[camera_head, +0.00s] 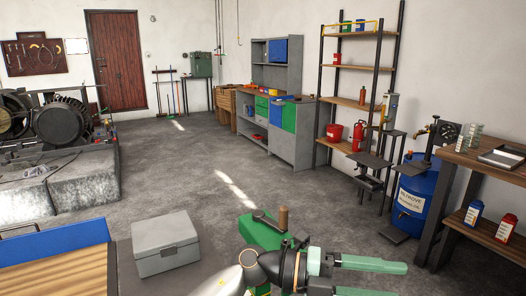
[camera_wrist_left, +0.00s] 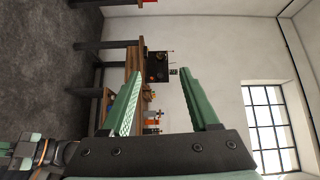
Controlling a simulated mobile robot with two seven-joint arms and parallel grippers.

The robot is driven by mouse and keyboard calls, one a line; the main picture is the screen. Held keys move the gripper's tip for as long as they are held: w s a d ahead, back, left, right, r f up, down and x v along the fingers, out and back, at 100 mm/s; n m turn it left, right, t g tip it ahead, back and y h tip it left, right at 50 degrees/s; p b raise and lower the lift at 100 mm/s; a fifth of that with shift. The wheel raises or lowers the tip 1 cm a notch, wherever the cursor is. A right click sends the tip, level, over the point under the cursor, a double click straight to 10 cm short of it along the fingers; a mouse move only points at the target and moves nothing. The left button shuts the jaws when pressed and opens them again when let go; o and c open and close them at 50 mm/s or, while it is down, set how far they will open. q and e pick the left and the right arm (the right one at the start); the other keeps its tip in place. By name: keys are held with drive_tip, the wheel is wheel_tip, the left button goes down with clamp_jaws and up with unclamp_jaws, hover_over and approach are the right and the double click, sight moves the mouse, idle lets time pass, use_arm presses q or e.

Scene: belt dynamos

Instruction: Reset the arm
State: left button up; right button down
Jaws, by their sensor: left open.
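My left gripper (camera_head: 404,281) is at the bottom of the head view, its two green fingers pointing right. The fingers are spread apart with nothing visible between them. In the left wrist view, the gripper (camera_wrist_left: 162,74) also shows open and empty, with a gap between its fingertips. Through that gap I see a distant wall and a dark box on a bench. Part of my own body shows at the lower left of the wrist view. My right gripper is not seen in the head view.
A grey case (camera_head: 166,247) and a green object (camera_head: 262,232) lie left of the gripper. A wooden workbench (camera_head: 478,166) and blue barrel (camera_head: 413,200) stand to the right. Grey cabinets (camera_head: 290,150) and a shelf rack (camera_head: 352,97) line the back. The middle floor (camera_head: 200,190) is clear.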

use_arm(q)
drive_tip(key=w+a+f+n+t+h+p, duration=0.1)
drive_tip(key=w+a+n+t+h, duration=0.15)
drive_tip(key=a+n+t, duration=0.4)
drive_tip(key=w+a+f+n+t+h+p, duration=0.1)
drive_tip(key=w+a+n+t, duration=0.2)
drive_tip(key=n+t, duration=0.55)
drive_tip(key=w+a+f+n+t+y+p, duration=0.2)
drive_tip(key=a+f+n+t+y, duration=0.4)
drive_tip(key=a+f+n+y, duration=0.5)
drive_tip(key=s+a+f+n+g+y+p, duration=0.1)
drive_tip(key=s+a+f+n+g+y, duration=0.3)
drive_tip(key=s+a+f, duration=0.3)
drive_tip(key=s+a+f+n+g+y+p, duration=0.1)
drive_tip(key=s+a+f+n+g+y, duration=0.3)
drive_tip(key=s+a+f, duration=0.4)
drive_tip(key=s+f+n, duration=0.1)
drive_tip(key=s+f, duration=0.4)
drive_tip(key=f, duration=0.1)
drive_tip(key=shift+s+n, duration=0.3)
drive_tip(key=shift+s, duration=0.05)
